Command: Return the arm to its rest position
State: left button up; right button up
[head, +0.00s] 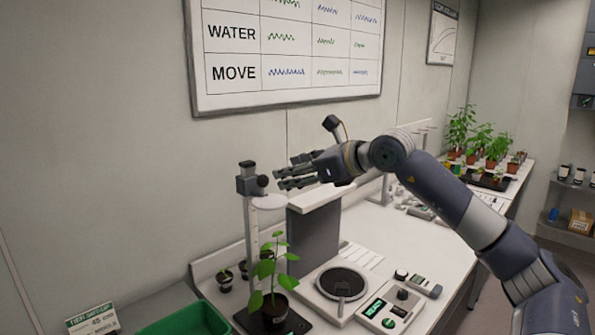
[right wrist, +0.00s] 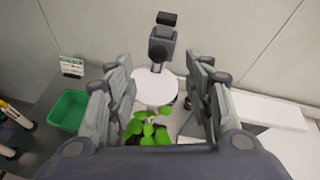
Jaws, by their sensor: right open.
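My right arm comes in from the right in the head view. Its gripper (head: 281,178) is raised above the white bench (head: 430,254), pointing left toward a camera-like head on a post (head: 247,180). In the right wrist view the gripper's two fingers (right wrist: 157,100) stand wide apart with nothing between them. Beyond and below the fingers are a round white plate (right wrist: 155,88) on the post and the green leaves of a potted plant (right wrist: 148,130). The plant (head: 268,270) stands below the gripper in the head view, clear of it. My left gripper is in neither view.
A grey block with a white top (head: 315,228) stands right below the gripper. A round black plate (head: 342,283) and a keypad device (head: 390,308) are on the bench. A green bin (head: 185,321) is at lower left. Several potted plants (head: 497,147) stand at the far end.

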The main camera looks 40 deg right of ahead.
jog(key=shift+s+r, duration=0.25)
jog(key=shift+s, duration=0.2)
dwell(0.3)
